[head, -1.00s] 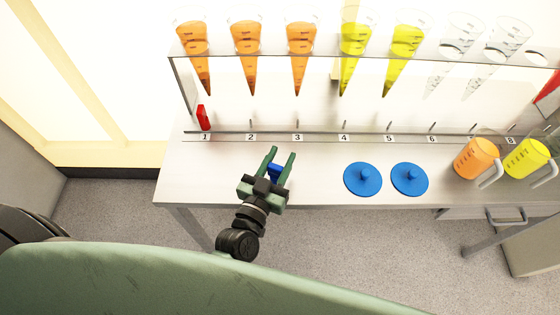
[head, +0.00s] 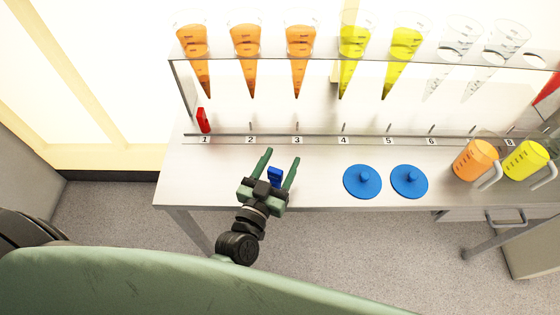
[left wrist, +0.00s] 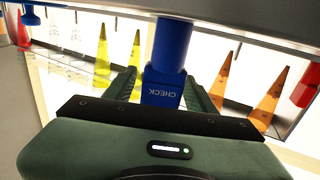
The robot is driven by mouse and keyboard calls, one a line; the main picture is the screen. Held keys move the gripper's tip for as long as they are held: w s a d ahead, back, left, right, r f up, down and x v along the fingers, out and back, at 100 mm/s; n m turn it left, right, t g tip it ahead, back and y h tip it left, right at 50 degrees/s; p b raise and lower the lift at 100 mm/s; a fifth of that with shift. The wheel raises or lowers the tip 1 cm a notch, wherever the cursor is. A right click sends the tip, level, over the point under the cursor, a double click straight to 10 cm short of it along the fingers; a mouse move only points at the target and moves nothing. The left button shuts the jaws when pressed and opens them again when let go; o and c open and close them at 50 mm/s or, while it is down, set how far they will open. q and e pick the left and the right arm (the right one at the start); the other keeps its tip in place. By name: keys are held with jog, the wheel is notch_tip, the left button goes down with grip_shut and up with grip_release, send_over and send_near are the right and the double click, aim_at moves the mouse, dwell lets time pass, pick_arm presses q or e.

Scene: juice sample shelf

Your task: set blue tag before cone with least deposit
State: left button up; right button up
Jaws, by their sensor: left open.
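The blue tag (head: 275,175) is between the spread fingers of my left gripper (head: 278,164), near the table's front edge, below the gap between numbers 2 and 3. In the left wrist view the blue tag (left wrist: 166,62) reads CHECK, with a green finger on each side. The gripper is open. Cones hang in the rack: orange cones (head: 193,42) (head: 245,42) (head: 300,42) above numbers 1 to 3, yellow cones (head: 354,42) (head: 404,45) above 4 and 5, and clear cones (head: 457,50) further right. Deposit levels in the tips are too small to compare. My right gripper is out of view.
A red tag (head: 203,120) stands by number 1. Two blue lids (head: 362,181) (head: 409,181) lie right of the gripper. Orange (head: 474,160) and yellow (head: 524,159) jugs stand at the right. A numbered rail (head: 320,137) runs along the table (head: 215,175); its front left is clear.

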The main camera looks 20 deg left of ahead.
pick_arm(q)
jog(key=s+a+b, duration=0.1)
jog(key=s, duration=1.1)
jog(key=shift+a+r, duration=0.15)
